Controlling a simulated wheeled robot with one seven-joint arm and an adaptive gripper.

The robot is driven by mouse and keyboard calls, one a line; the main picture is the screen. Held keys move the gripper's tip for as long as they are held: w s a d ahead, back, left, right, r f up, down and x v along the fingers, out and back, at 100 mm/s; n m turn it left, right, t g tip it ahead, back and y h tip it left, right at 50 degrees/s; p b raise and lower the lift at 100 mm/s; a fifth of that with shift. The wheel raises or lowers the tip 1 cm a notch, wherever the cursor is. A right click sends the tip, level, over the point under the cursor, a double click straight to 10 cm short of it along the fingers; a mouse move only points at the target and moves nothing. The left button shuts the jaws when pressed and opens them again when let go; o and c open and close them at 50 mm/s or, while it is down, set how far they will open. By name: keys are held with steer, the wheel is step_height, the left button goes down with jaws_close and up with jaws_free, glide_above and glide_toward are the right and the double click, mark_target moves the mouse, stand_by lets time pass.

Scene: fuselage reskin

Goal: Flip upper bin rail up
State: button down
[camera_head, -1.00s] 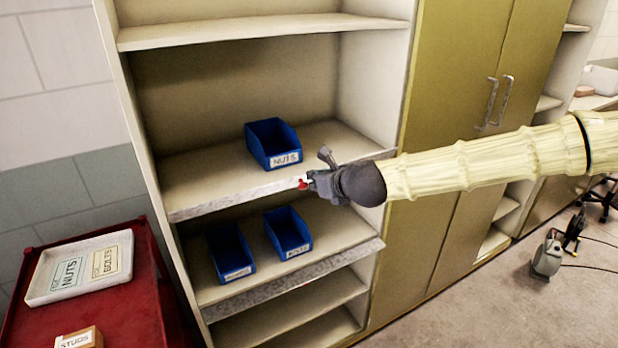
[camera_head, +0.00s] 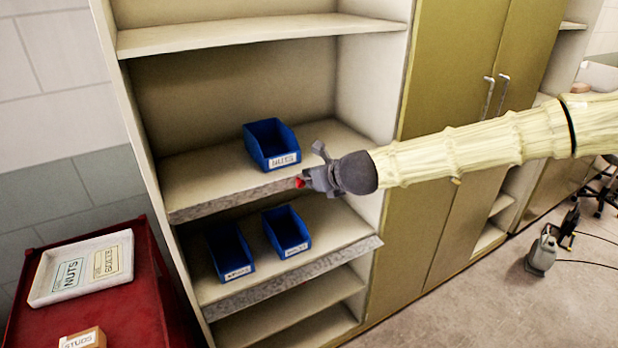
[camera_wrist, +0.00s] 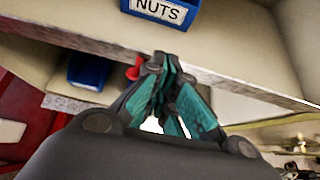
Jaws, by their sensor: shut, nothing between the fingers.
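The upper bin rail (camera_head: 230,198) is a grey strip along the front edge of the shelf that holds the blue NUTS bin (camera_head: 272,146). It also shows in the wrist view (camera_wrist: 240,85), below the NUTS bin (camera_wrist: 160,10). A small red part (camera_head: 299,183) is at the rail, right by my fingertips; it also shows in the wrist view (camera_wrist: 134,70). My gripper (camera_head: 306,181) is shut and empty, with its tips at the rail's front. I cannot tell whether they touch it. The gripper hides the rail's right part in the head view.
Two blue bins (camera_head: 229,252) (camera_head: 286,231) stand on the shelf below, behind a lower rail (camera_head: 290,277). A red cart (camera_head: 145,285) at the left carries a white tray (camera_head: 40,290) and a STUDS box (camera_head: 85,339). Tall yellow cabinet doors (camera_head: 450,90) stand right of the shelves.

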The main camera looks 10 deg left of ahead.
steer(key=shift+w+a+r, duration=0.15)
steer(key=shift+w+r, duration=0.1)
steer(key=shift+r, duration=0.05)
stand_by(0.9)
stand_by(1.0)
steer(key=s+d+f+b+v, duration=0.1)
steer(key=b+v, duration=0.3)
steer(key=v, duration=0.8)
steer(key=shift+s+d+f, duration=0.25)
steer(key=shift+s+f, duration=0.15)
steer(key=shift+f, duration=0.1)
